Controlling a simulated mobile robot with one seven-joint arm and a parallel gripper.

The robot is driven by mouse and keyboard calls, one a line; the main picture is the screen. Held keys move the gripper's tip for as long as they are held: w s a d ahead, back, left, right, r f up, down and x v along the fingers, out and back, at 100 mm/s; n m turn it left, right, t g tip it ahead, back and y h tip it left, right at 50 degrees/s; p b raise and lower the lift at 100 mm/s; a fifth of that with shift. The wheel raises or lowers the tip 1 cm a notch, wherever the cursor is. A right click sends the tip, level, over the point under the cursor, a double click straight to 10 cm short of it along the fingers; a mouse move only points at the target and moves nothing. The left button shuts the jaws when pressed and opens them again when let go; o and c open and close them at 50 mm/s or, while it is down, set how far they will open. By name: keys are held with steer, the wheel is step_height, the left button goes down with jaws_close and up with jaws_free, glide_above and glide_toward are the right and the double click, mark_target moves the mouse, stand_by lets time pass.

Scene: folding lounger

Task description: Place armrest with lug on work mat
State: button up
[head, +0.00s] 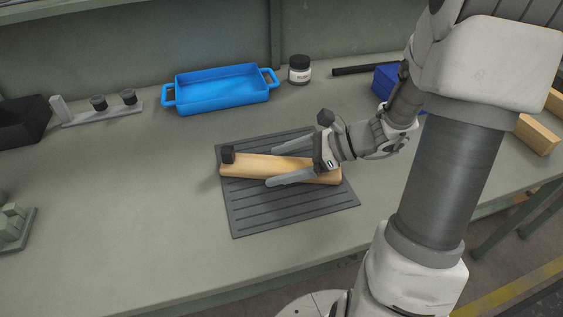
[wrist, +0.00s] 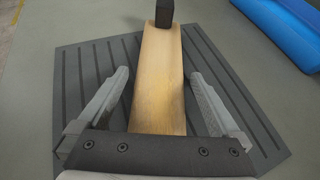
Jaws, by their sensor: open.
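The armrest (head: 245,170) is a long pale wooden bar with a dark lug (head: 228,154) at its left end. It lies on the dark grey ribbed work mat (head: 290,213) in the head view. In the wrist view the armrest (wrist: 160,85) runs away from me, with the lug (wrist: 164,13) at its far end. My gripper (head: 270,168) is open, with its fingers on either side of the armrest. The wrist view shows gaps between the bar and both fingers of my gripper (wrist: 160,85). The bar's near end is hidden behind the gripper body.
A blue tray (head: 222,103) and a small jar (head: 299,70) stand behind the mat. A grey bracket with dark knobs (head: 98,114) and a black bin (head: 22,122) are at the left. A blue box (head: 386,80) and wooden blocks (head: 537,135) are at the right. The bench left of the mat is clear.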

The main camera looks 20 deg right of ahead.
steer(key=p+v, duration=0.3)
steer(key=v, duration=0.8)
steer(key=shift+d+r, duration=0.15)
steer(key=shift+r, duration=0.05)
steer(key=shift+s+d+r, duration=0.1)
steer(key=shift+s+d, duration=0.05)
steer(key=shift+d, duration=0.15)
steer(key=shift+d, duration=0.1)
